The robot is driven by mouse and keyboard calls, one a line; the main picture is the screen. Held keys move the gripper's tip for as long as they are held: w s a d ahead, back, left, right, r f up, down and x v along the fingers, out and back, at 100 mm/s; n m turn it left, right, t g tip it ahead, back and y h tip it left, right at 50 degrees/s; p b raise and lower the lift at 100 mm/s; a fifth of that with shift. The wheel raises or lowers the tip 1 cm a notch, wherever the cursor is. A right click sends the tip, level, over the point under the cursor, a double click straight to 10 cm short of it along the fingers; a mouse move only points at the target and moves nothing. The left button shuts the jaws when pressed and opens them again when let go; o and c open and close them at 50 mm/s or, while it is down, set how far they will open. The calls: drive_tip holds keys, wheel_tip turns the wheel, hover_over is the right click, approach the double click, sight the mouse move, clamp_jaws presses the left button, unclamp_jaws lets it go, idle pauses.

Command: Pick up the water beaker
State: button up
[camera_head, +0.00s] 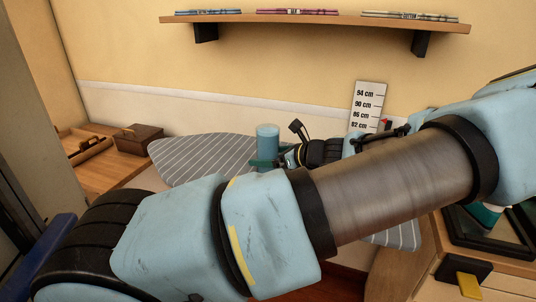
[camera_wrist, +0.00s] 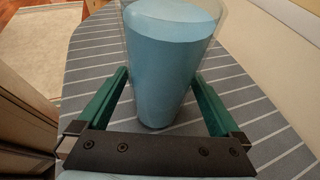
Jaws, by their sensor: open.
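The water beaker (camera_head: 268,141) is a clear cup of blue liquid standing upright on a grey striped surface (camera_head: 200,158), which looks like an ironing board. In the wrist view the beaker (camera_wrist: 168,65) is large at the top centre, between my gripper's two green fingers. In the head view my gripper (camera_head: 268,163) is at the beaker's lower part, partly hidden by my arm. The beaker's base shows on the striped cloth in the wrist view.
A brown box (camera_head: 139,139) and a wooden tray (camera_head: 88,146) are at the left. A height marker (camera_head: 368,105) stands behind. A wooden cabinet (camera_head: 410,278) with a dark-framed item on top is at the right.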

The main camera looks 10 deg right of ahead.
drive_tip(key=shift+c, duration=0.2)
clamp_jaws()
idle(0.6)
